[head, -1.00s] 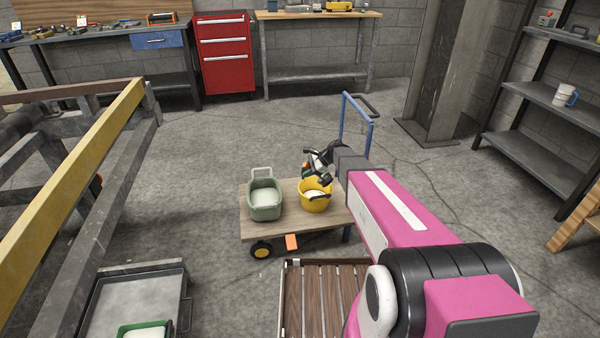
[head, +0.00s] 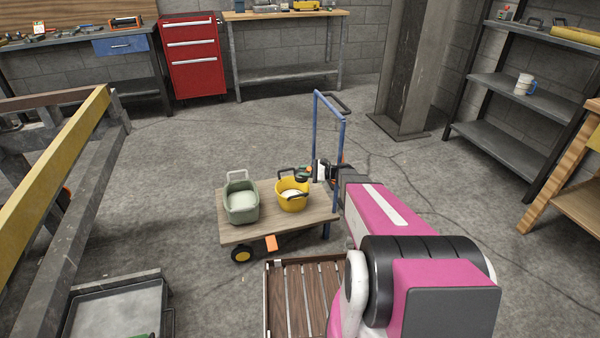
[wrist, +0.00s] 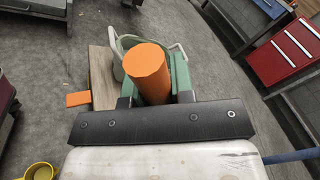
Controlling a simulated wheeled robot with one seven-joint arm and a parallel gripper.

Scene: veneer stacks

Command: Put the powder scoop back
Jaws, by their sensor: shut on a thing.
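The powder scoop shows its round orange handle end (wrist: 148,68) in the wrist view, and its bowl is hidden there. The yellow bucket (head: 293,204) holds white powder and has a dark handle. Left of it, a green tub (head: 241,209) with a pale handle also holds pale powder.
Both containers stand on a wooden-topped cart (head: 238,236) with a blue push handle (head: 316,125). A slatted wooden crate (head: 282,300) is in front. A grey tray (head: 115,310) is at lower left. A shelf (head: 500,90) stands at right. Floor behind the cart is clear.

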